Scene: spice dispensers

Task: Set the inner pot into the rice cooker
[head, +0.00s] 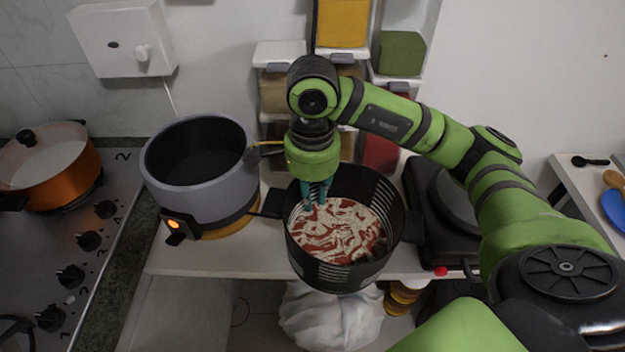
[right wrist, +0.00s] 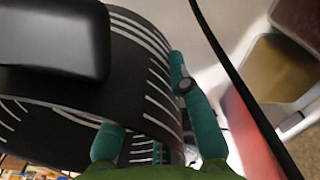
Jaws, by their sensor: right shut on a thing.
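The inner pot (head: 312,262) is black with white measuring lines inside, and a red-and-white patterned mass shows in its bottom. It is right of the rice cooker (head: 203,189), over the front of the counter, with side handles. The rice cooker is grey, lidless and dark inside, with an orange-lit panel. My right gripper (head: 315,190) is shut on the pot's far rim. In the right wrist view its teal fingers (right wrist: 148,105) straddle the pot wall (right wrist: 115,60). The cooker and pot look apart, with a pot handle near the cooker's lower right. My left gripper is out of view.
An orange pot (head: 50,182) stands on the stove (head: 60,250) at left. A black appliance (head: 440,215) sits right of the inner pot. Spice dispensers (head: 280,92) line the back wall. A white bag (head: 325,318) is below the counter.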

